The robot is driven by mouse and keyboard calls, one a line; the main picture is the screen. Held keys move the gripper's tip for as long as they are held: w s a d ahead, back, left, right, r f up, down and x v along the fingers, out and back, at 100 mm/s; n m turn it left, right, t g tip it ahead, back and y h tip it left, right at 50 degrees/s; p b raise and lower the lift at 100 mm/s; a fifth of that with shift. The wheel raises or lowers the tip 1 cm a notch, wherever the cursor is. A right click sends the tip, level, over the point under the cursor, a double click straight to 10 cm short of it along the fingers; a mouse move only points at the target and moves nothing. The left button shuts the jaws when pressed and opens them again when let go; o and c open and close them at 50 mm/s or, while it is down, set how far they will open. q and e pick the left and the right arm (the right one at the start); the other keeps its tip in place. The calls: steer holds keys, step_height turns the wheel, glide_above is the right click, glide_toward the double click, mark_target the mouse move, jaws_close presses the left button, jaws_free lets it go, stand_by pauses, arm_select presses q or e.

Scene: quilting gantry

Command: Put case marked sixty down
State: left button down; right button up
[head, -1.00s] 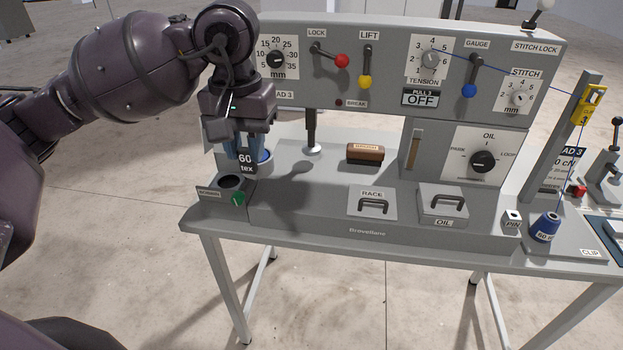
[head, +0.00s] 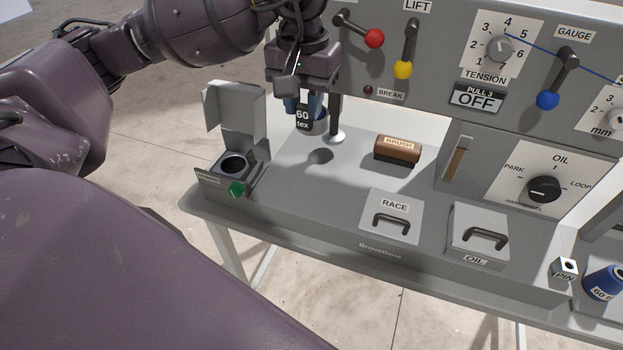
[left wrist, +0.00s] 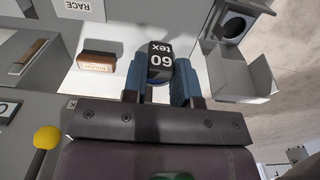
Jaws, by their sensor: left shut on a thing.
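The case marked 60 tex (head: 304,118) is a small dark case with a white label. My right gripper is not in view.
An open winder box (head: 232,165) with a round hole and green knob stands at the bed's left end. RACE (head: 391,215) and OIL (head: 478,235) covers are in front. Bare bed lies between.

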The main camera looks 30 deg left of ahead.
arm_select(q)
step_height(320, 180, down, 17)
steer(key=shift+f+p, duration=0.1)
steer(key=shift+p, duration=0.55)
steer(key=shift+f, duration=0.35)
steer(key=c, duration=1.1)
jaws_free()
steer(key=shift+o, duration=1)
